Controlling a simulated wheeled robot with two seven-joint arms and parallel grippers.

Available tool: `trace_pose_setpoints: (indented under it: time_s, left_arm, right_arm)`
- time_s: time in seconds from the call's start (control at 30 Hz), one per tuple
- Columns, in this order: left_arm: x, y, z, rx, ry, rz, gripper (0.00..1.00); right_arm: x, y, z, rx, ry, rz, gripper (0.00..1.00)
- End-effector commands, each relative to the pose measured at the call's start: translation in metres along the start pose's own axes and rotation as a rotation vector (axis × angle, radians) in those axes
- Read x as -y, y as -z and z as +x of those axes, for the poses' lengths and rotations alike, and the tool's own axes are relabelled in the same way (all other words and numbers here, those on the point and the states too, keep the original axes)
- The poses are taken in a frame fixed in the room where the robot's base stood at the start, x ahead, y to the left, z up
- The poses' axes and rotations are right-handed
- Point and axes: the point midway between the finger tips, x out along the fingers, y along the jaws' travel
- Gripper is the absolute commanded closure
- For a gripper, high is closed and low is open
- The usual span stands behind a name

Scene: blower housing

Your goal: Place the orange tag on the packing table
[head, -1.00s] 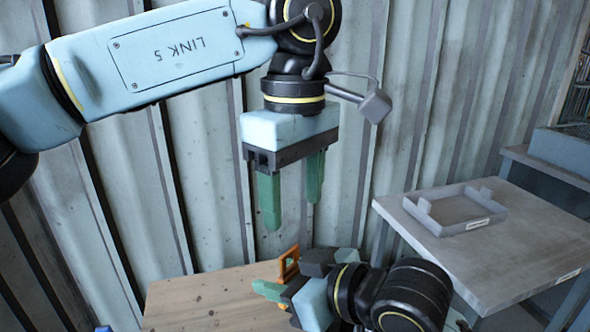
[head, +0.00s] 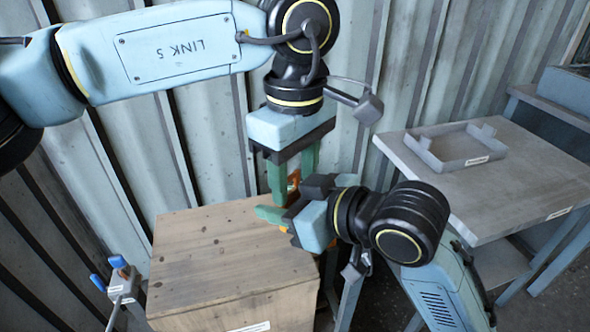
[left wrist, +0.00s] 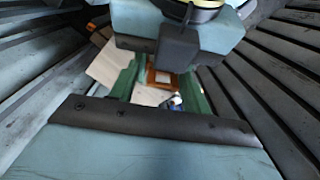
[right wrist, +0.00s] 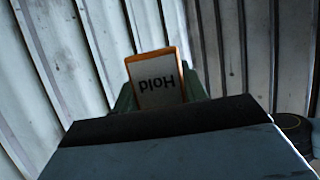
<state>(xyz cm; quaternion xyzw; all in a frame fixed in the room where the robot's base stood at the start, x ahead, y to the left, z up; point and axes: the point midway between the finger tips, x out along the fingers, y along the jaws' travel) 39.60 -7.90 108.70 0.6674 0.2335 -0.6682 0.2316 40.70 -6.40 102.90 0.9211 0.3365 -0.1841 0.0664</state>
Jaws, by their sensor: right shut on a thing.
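A grey tray (head: 458,158) sits on the grey table's back left part; the rest of its top is bare. A wooden crate (head: 225,250) with a clear top stands below the grippers. A blue-handled fixture (head: 120,285) is at its left. A corrugated wall is close behind.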

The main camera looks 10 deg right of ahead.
Motion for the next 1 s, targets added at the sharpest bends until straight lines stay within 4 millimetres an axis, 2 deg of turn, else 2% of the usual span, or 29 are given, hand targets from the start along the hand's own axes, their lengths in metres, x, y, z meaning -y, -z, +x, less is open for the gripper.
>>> trace_pose_setpoints:
  time_s: [0.03,0.2,0.27,0.3,0.5,0.73,0.83,0.93,1.0]
  left_arm:
    - [0.000,0.000,0.000,0.000,0.000,0.000,0.60]
    - [0.000,0.000,0.000,0.000,-0.002,0.000,0.82]
    - [-0.001,0.000,-0.001,0.000,-0.003,0.000,0.87]
    - [-0.001,0.000,-0.001,0.000,-0.004,0.000,0.88]
    - [-0.001,0.000,-0.001,0.000,-0.003,0.000,0.88]
    - [0.000,0.000,-0.001,0.000,-0.001,0.000,0.88]
    - [0.000,0.000,-0.001,0.000,-0.001,0.000,0.88]
    - [0.000,0.000,0.000,0.000,0.000,0.000,0.88]
    - [0.000,0.000,0.000,0.000,0.000,0.000,0.88]
  right_arm:
    - [0.000,0.000,0.000,0.000,0.000,0.000,0.79]
    - [0.001,0.000,0.000,0.000,0.003,-0.001,0.79]
    - [0.002,0.000,0.000,0.000,0.004,-0.001,0.79]
    - [0.002,0.000,0.000,0.000,0.005,-0.001,0.54]
    - [0.001,0.000,0.000,-0.001,0.004,-0.001,0.32]
    - [0.000,-0.001,0.000,0.002,0.001,0.002,0.32]
    - [-0.002,-0.009,0.004,0.027,-0.001,0.026,0.32]
    - [-0.008,-0.034,0.014,0.095,-0.005,0.096,0.32]
    - [-0.013,-0.061,0.023,0.169,-0.012,0.171,0.32]
